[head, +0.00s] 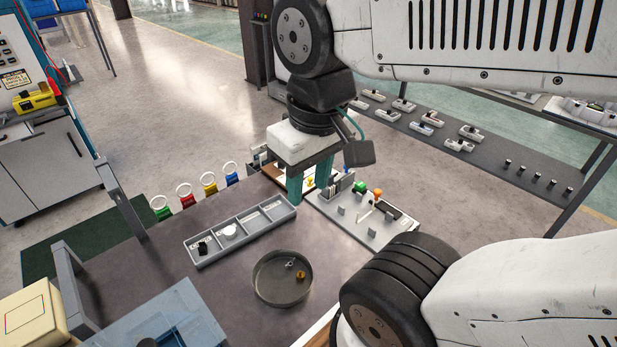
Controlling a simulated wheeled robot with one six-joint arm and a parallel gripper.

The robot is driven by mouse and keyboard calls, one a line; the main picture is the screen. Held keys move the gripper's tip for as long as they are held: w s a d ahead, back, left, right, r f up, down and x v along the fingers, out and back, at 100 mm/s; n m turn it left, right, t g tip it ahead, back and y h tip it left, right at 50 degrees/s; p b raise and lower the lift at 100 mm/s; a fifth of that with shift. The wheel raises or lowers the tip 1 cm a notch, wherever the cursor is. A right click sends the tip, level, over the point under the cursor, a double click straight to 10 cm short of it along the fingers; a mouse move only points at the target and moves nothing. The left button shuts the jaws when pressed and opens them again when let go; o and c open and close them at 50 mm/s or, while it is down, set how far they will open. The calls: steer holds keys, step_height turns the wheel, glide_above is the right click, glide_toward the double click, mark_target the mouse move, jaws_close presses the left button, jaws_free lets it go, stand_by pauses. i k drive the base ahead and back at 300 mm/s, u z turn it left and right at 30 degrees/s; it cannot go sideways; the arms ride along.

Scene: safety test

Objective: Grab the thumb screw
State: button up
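A round grey tray (262,291) on the dark table holds a small silver piece (289,264) and a small brass-coloured piece (301,275). Either could be the thumb screw; they are too small to tell. My gripper (310,186) points down above the table's far side, behind the tray and apart from it. Its two green fingers stand apart with nothing visibly held. A small yellow item (310,181) shows between the fingers, seemingly on a surface behind them.
A grey compartment tray (217,255) with small parts lies left of the round tray. A light fixture board (372,232) with green and orange knobs is at right. Coloured ring-topped items (209,184) line the far left edge. A translucent blue box (160,325) stands in front.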

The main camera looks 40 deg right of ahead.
mark_target(300, 275)
steer(key=k, duration=0.5)
steer(key=z, duration=2.55)
steer(key=k, duration=1.4)
steer(key=u, duration=1.9)
steer(key=i, duration=0.5)
